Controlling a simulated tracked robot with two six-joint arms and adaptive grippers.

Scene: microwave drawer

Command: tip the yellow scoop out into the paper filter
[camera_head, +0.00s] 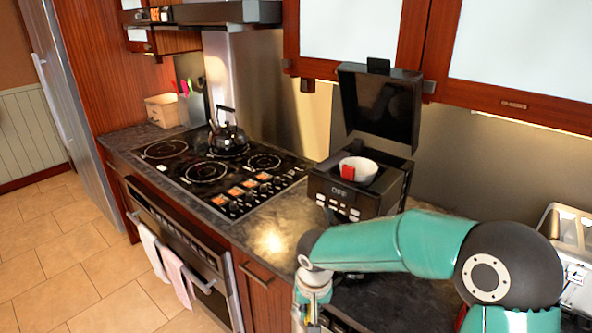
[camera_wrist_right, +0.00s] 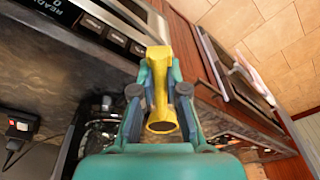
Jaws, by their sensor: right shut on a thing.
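The yellow scoop (camera_wrist_right: 161,112) is between the fingers of my right gripper (camera_wrist_right: 158,76), which is shut on it. A dark brown patch shows in its near end; I cannot tell whether it is coffee. The white paper filter (camera_head: 367,167) sits in the open top of the black coffee machine (camera_head: 340,193), with a red part in front of it. In the head view my teal right arm passes in front of the counter, below the machine, and the scoop cannot be made out there. My left gripper is not in view.
The machine's lid (camera_head: 381,104) stands raised behind the filter, under the wall cabinets (camera_head: 510,55). A hob (camera_head: 205,172) with a kettle (camera_head: 228,135) is to the left. A toaster (camera_head: 570,245) stands at the right edge. Some bare counter (camera_head: 270,240) lies left of the machine.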

